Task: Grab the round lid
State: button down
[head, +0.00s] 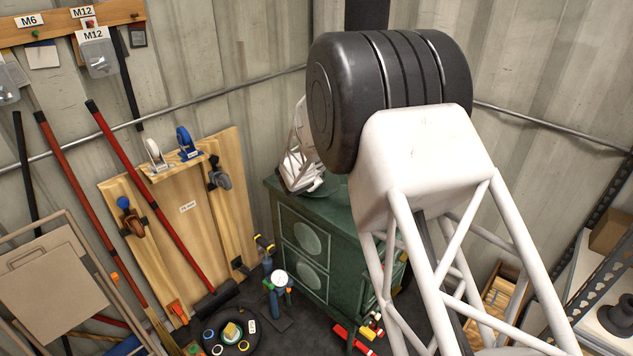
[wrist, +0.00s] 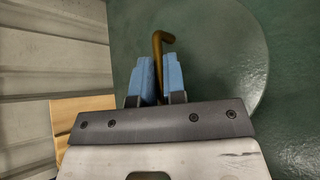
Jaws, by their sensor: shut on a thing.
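The round lid (wrist: 225,50) is a flat, dark green disc in the wrist view, lying on a green surface. A bent brass-coloured handle (wrist: 158,50) stands over it. My gripper (wrist: 157,75) has its blue fingers on either side of this handle and is shut on it. Where the handle joins the lid is hidden by the fingers. In the head view the lid (head: 326,187) shows in part as a dark green disc on top of the green cabinet (head: 330,238), with my arm covering much of that top.
A wooden tool board (head: 190,220) leans on the wall left of the cabinet. A blue pump with a white gauge (head: 279,278) and a black tray (head: 245,342) of small items are on the floor. A metal shelf (head: 600,265) stands at right.

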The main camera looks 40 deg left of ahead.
jog(key=shift+r, duration=1.65)
jog(key=shift+s+d+r, duration=0.15)
jog(key=shift+r, duration=0.05)
jog(key=s+d+r, duration=0.1)
jog(key=s+d, duration=0.8)
jog(key=d, duration=0.3)
jog(key=shift+s+d+r, duration=0.15)
jog(key=shift+s, duration=0.05)
